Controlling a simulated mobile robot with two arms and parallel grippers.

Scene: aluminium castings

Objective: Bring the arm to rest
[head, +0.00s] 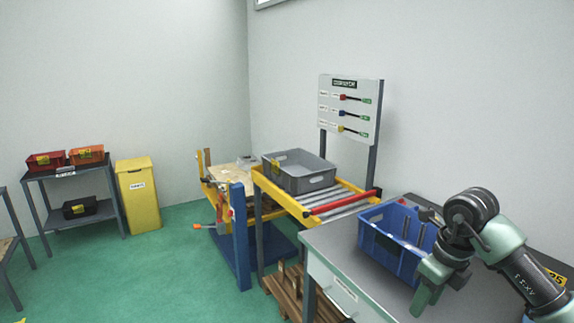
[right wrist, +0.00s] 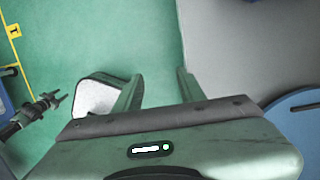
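My right arm comes in from the right in the head view. Its green gripper (head: 430,288) hangs above the grey-topped bench (head: 345,245), in front of the blue crate (head: 376,247) and hiding part of its near right side. In the right wrist view the two green fingers of the gripper (right wrist: 158,85) stand apart with nothing between them, green floor showing in the gap. My left gripper does not show in the head view.
A grey bin (head: 298,178) sits on the yellow roller conveyor (head: 345,202) left of the bench. Farther left are a yellow bin (head: 138,195) and a shelf (head: 70,172) with red, orange and black boxes. Open green floor (head: 185,265) lies at lower left.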

